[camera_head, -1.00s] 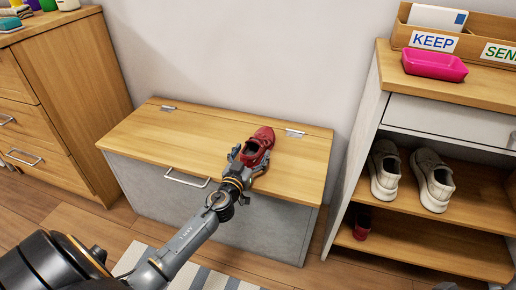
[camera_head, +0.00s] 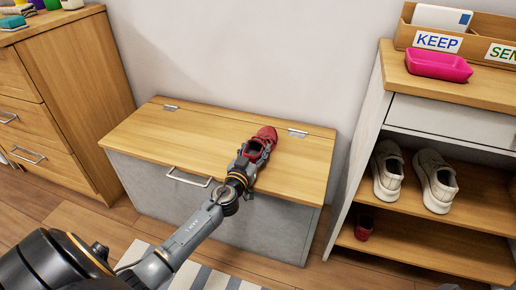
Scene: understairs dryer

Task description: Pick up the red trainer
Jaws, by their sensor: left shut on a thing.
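The red trainer (camera_head: 265,137) is over the wooden lid of the bench chest (camera_head: 180,130), right of its middle and near the hinge side. My left gripper (camera_head: 254,155) is shut on the trainer at its near end, and the fingers partly cover that end. I cannot tell whether the trainer touches the lid or is just above it. A second red shoe (camera_head: 364,226) shows partly on the lowest shelf of the shoe rack, at its left end. My right gripper is not in view.
The shoe rack (camera_head: 470,186) on the right holds white trainers (camera_head: 388,172) on its middle shelf. A pink tray (camera_head: 438,66) and a wooden box labelled KEEP (camera_head: 410,35) stand on top. A wooden drawer unit (camera_head: 75,85) stands left. The lid's left half is clear.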

